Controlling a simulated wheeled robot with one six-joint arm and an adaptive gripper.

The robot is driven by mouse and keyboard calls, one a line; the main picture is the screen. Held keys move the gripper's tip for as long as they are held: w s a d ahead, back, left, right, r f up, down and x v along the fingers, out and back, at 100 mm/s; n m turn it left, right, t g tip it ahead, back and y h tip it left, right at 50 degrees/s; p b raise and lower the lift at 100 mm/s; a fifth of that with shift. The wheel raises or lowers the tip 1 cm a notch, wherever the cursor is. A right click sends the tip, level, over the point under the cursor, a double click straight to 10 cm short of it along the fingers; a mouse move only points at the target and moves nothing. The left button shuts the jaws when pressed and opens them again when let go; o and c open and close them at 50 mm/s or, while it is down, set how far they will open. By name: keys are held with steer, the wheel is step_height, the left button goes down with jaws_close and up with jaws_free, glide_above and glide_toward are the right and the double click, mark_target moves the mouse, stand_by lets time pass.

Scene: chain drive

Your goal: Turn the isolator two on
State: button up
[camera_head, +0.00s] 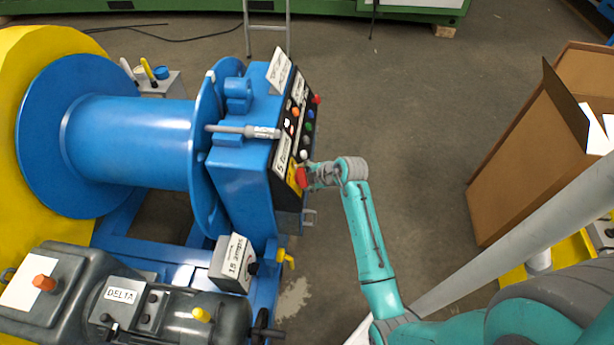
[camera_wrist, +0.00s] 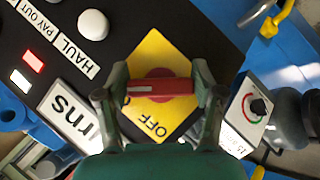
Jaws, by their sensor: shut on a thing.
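A red rotary handle (camera_wrist: 160,87) sits on a yellow diamond plate (camera_wrist: 152,48) on the black panel face; I take it for the isolator. Its bar lies level across the wrist view. The word OFF reads upside down on the plate below the bar; another marking at the left is mostly covered by a finger. My gripper (camera_wrist: 157,90) has one finger at each end of the bar and is shut on it. In the head view my gripper (camera_head: 312,177) meets the red handle (camera_head: 301,178) at the panel's lower end. No number two is readable.
The panel has a white button (camera_wrist: 93,24) and several coloured buttons nearby. A box labelled 15 amps (camera_head: 233,262) with a black knob (camera_wrist: 258,107) is close by. A blue drum (camera_head: 130,140) stands left, a cardboard box (camera_head: 520,160) right.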

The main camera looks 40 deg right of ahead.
steer(key=o, duration=1.1)
steer(key=shift+o, duration=0.2)
steer(key=v, duration=1.2)
steer(key=shift+a, duration=0.2)
